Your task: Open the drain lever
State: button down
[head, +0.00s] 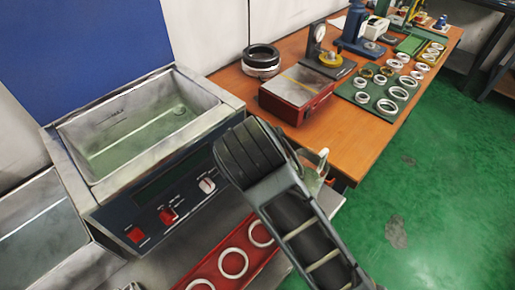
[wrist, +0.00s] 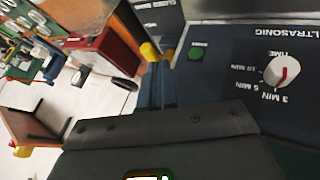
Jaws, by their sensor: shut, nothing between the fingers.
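The ultrasonic tank (head: 120,160) stands at the left in the head view, with its control panel facing me. In the wrist view, which shows the panel upside down, a yellow-tipped piece (wrist: 150,52) that looks like the drain lever sits beside a small label plate with partly hidden lettering. My gripper (wrist: 157,84) is shut and empty, its dark fingers ending close to the yellow tip. I cannot tell whether they touch it. In the head view my arm hides the fingers and the lever.
An orange workbench (head: 345,140) carries a red-sided box (head: 297,96) and several rings on green mats. A red tray (head: 215,262) with white rings lies in front of the tank. Green floor is open at right.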

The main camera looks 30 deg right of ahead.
jog(key=x, duration=0.7)
jog(key=shift+f, duration=0.15)
jog(key=shift+d+r+p, duration=0.2)
jog(key=shift+d+p, duration=0.25)
jog(key=shift+p, duration=0.25)
jog(key=shift+w+d+p, duration=0.1)
jog(key=shift+d+p, duration=0.6)
jog(key=shift+d, duration=0.25)
jog(key=shift+f, duration=0.2)
jog(key=shift+r, duration=0.1)
